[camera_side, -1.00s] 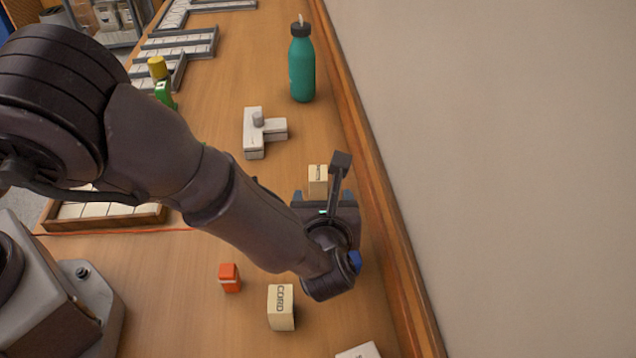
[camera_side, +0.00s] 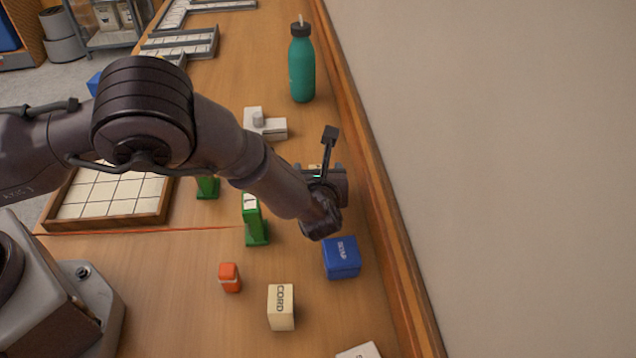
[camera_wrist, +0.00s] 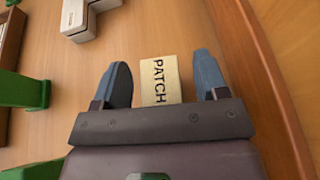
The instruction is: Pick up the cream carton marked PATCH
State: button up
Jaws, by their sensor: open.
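The cream carton marked PATCH (camera_wrist: 160,80) stands on the wooden table in the wrist view, its dark lettering facing the camera. My gripper (camera_wrist: 162,85) is open, with one blue-grey finger on each side of the carton and a gap showing on both sides. In the side view my gripper (camera_side: 322,180) is near the wooden edging by the wall. There the carton (camera_side: 315,167) is almost wholly hidden behind my gripper, with only a small cream patch showing. I cannot tell how far down the fingers reach.
A blue box (camera_side: 341,258), a cream CORD carton (camera_side: 281,307), an orange block (camera_side: 229,278) and a green stand (camera_side: 254,220) are nearer the camera. A grey-white T-shaped piece (camera_side: 264,124) and a teal bottle (camera_side: 302,65) stand beyond. Wooden edging (camera_side: 385,225) runs along the right.

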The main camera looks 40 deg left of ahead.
jog(key=c, duration=1)
